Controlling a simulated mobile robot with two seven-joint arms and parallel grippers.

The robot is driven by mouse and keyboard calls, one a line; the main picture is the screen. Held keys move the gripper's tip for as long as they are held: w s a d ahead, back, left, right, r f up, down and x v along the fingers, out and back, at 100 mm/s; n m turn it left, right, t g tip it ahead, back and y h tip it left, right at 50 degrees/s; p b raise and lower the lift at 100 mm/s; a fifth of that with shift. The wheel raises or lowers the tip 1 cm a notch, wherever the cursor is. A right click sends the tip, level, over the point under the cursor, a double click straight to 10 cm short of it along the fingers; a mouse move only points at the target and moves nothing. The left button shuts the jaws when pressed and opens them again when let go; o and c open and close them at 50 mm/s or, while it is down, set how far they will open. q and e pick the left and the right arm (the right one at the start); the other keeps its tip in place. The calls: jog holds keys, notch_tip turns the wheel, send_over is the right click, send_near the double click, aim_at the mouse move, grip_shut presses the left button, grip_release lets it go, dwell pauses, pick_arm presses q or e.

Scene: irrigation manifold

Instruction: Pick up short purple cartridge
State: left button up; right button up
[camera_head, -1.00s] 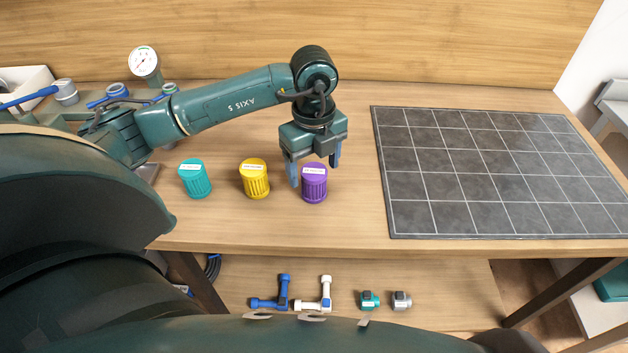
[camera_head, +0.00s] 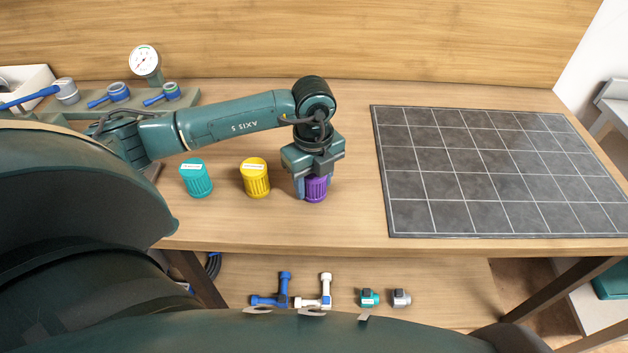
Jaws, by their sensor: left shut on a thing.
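The short purple cartridge (camera_head: 317,190) stands upright on the wooden table, right of the yellow cartridge. My left gripper (camera_head: 314,185) has come down over it from above and is shut on it, with the fingers at its sides. The gripper body hides the cartridge's top and label. The cartridge appears to rest on the table. My right gripper is not in view.
A yellow cartridge (camera_head: 255,178) and a teal cartridge (camera_head: 196,178) stand to the left. A dark gridded mat (camera_head: 480,170) lies on the right. A pressure gauge (camera_head: 144,60) and blue-handled valves (camera_head: 110,95) are at the back left. Fittings lie on a lower shelf (camera_head: 430,280).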

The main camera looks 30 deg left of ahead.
pick_arm(q)
jog(key=c, duration=0.4)
jog(key=shift+o, duration=0.2)
